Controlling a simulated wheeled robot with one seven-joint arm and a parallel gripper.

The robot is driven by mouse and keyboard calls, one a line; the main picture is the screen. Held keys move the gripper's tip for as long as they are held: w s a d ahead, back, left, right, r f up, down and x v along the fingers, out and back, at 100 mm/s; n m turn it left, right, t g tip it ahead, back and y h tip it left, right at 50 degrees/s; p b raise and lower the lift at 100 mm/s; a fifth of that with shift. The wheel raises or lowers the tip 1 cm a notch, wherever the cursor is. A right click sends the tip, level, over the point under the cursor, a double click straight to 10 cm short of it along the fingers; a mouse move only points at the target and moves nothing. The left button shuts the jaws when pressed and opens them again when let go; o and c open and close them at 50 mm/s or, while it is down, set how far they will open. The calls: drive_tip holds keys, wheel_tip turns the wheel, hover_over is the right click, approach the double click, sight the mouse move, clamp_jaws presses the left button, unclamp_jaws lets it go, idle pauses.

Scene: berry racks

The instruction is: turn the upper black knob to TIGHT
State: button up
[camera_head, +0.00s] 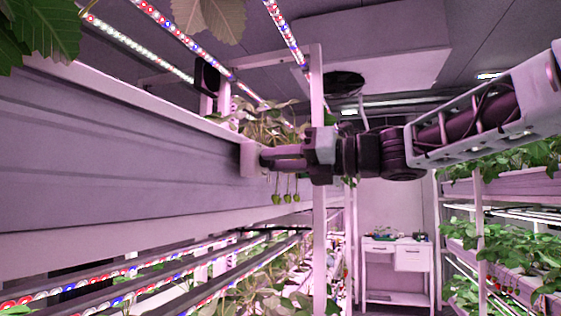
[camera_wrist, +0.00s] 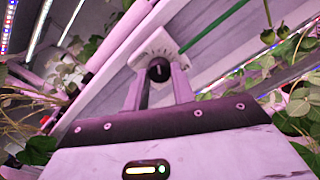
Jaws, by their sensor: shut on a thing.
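The upper black knob (camera_wrist: 158,70) sits on a pale dial plate (camera_wrist: 155,50) with dark tick marks, in the wrist view. My gripper (camera_wrist: 159,78) has its two fingers on either side of the knob and is shut on it. In the head view my gripper (camera_head: 266,160) reaches left to a pale plate (camera_head: 249,158) at the end of the upper rack trough (camera_head: 120,140). There the fingers hide the knob. The letters on the dial are too small to read, so I cannot tell which mark the knob points to.
Unripe green berries (camera_head: 286,198) hang just below my gripper, and leaves (camera_head: 265,125) grow above it. A white rack post (camera_head: 319,220) stands close by my wrist. Another planted rack (camera_head: 510,195) is at the right. A white cabinet (camera_head: 397,255) stands at the aisle's far end.

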drive_tip(key=shift+r+m+p, duration=0.15)
drive_tip(key=shift+m+p, duration=2.7)
drive_tip(key=shift+m, duration=4.05)
drive_tip(key=o, duration=1)
drive_tip(key=b+v, duration=0.6)
drive_tip(key=v, duration=1.1)
drive_tip(key=shift+s+d, duration=0.1)
drive_tip(key=shift+d, duration=0.1)
